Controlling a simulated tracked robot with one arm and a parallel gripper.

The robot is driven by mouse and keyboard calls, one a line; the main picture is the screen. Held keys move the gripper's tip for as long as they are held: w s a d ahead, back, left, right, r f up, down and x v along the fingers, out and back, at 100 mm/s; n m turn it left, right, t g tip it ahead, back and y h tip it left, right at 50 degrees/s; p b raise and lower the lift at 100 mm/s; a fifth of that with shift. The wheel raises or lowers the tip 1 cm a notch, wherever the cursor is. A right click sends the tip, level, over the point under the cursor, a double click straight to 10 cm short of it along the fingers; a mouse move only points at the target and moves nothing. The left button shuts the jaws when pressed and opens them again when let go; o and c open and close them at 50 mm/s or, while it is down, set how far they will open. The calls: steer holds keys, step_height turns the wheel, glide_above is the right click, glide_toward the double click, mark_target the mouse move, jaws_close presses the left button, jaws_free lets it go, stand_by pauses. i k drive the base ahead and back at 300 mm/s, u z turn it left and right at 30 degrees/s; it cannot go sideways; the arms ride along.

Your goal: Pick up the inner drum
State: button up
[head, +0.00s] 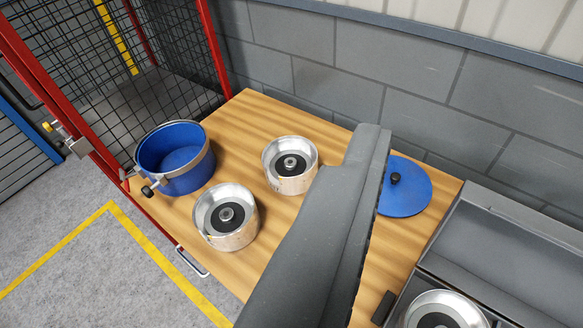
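Two silver round drums with dark centres and a raised hub stand on the wooden table: one nearer the front (226,217) and one farther back (290,165). A third similar silver drum (444,310) sits at the bottom right, cut by the picture edge. I cannot tell which one is the inner drum. My gripper (325,220) shows as a large dark grey shape rising from the bottom centre, covering part of the table to the right of the two drums. Its fingers cannot be told apart, and no object is seen held in it.
An open blue pot (182,158) with a metal band stands at the table's left end. A blue disc with a black knob (410,188) lies partly behind my gripper. A grey case (500,250) is at the right. A block wall runs behind; red-framed mesh stands left.

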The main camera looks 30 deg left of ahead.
mark_target(290, 163)
steer(key=z, duration=3.05)
steer(key=k, duration=1.75)
steer(key=u, duration=2.5)
